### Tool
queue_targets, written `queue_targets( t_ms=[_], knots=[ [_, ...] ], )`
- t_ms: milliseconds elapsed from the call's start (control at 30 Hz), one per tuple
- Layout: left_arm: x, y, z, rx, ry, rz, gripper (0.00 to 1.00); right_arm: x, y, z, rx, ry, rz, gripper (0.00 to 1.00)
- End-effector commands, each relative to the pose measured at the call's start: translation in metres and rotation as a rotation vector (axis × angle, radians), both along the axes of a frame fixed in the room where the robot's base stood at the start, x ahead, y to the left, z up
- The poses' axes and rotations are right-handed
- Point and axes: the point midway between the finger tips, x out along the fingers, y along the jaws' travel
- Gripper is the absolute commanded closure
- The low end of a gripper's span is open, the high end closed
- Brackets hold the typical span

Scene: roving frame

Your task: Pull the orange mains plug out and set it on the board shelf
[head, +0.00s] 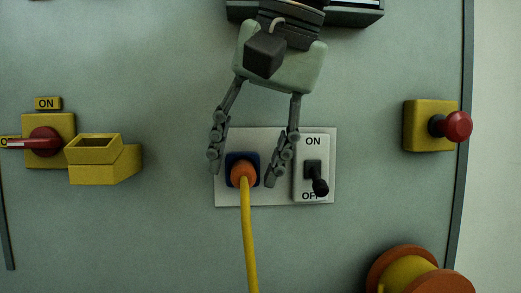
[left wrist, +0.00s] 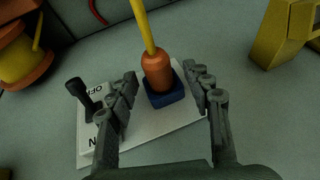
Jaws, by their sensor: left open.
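The orange mains plug (head: 242,174) sits in a blue socket (head: 232,161) on a pale plate (head: 265,140), with a yellow cable hanging down from it. My left gripper (head: 244,169) is open, with one finger on each side of the plug. In the left wrist view, the plug (left wrist: 157,72) stands in the blue socket (left wrist: 165,96) between the open fingers (left wrist: 165,85), with a gap on both sides. A black switch lever (head: 319,186) beside the socket points down toward OFF. No board shelf can be made out for certain. My right gripper is not in view.
A yellow open-topped box (head: 105,162) and a red-handled ON switch (head: 44,140) are on the panel at left. A red knob on a yellow block (head: 425,126) is at right. An orange and yellow reel (head: 408,272) is at lower right.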

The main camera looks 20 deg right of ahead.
Motion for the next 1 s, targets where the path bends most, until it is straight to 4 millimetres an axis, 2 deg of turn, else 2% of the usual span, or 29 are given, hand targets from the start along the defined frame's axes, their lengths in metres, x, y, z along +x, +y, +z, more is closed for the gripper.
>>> queue_targets(
  t_ms=[300, 700, 1000],
  knots=[
    [0.0008, 0.0002, -0.0018, -0.002, -0.001, 0.0, 0.51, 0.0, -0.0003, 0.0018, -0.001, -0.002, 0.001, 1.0],
    [0.0008, 0.0002, -0.0018, -0.002, -0.001, 0.0, 1.0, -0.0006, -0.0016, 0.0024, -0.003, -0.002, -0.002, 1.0],
    [-0.0051, 0.002, -0.0027, 0.0, 0.001, 0.0, 1.0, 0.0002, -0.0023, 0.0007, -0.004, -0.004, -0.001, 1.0]
  ],
)
